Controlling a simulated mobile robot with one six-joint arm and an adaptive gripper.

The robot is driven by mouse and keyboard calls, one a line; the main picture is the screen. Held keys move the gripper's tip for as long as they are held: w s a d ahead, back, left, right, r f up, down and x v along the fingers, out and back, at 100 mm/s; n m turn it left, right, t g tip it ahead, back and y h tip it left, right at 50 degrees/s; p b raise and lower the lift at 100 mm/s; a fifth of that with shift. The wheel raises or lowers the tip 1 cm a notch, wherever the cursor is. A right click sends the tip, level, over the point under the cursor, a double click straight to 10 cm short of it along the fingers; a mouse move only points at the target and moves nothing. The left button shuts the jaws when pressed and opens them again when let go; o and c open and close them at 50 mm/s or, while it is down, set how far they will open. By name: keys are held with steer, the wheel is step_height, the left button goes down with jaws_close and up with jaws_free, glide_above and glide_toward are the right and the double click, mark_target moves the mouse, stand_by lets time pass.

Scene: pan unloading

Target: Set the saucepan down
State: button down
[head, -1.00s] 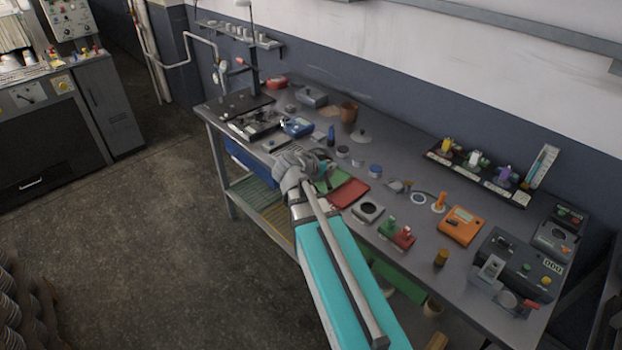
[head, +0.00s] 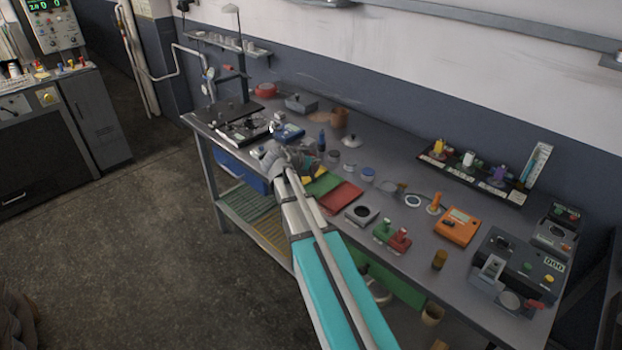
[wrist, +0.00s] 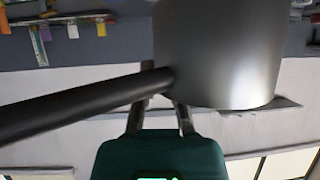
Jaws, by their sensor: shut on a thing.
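The saucepan is grey metal with a long dark handle. In the wrist view its body (wrist: 218,55) fills the upper middle and right, and its handle (wrist: 75,105) runs down to the left. My gripper (wrist: 160,100) is shut on the handle close to the body. In the head view my gripper (head: 275,160) is over the front edge of the workbench (head: 405,160), left of the green and red trays. There the saucepan is hard to make out behind my gripper and arm. I cannot tell whether it touches anything.
The bench is crowded. A red tray (head: 340,196) and a green tray (head: 320,184) lie right of my gripper. A blue device (head: 288,131) stands beyond it. An orange meter (head: 457,226) and a grey control box (head: 515,265) stand at the right.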

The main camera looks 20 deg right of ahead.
steer(key=shift+w+d+f+b, duration=0.25)
steer(key=shift+w+f+b, duration=0.55)
steer(key=shift+f, duration=0.15)
steer(key=shift+w+d+f+b, duration=0.2)
steer(key=shift+w+f+b, duration=0.55)
steer(key=shift+f, duration=0.2)
steer(key=shift+w+d+f+b, duration=0.1)
steer(key=shift+w+f+b, duration=0.2)
steer(key=shift+f+b, duration=0.2)
step_height(320, 180, down, 3)
steer(key=b, duration=0.3)
steer(key=c, duration=0.7)
jaws_free()
steer(key=shift+c, duration=0.2)
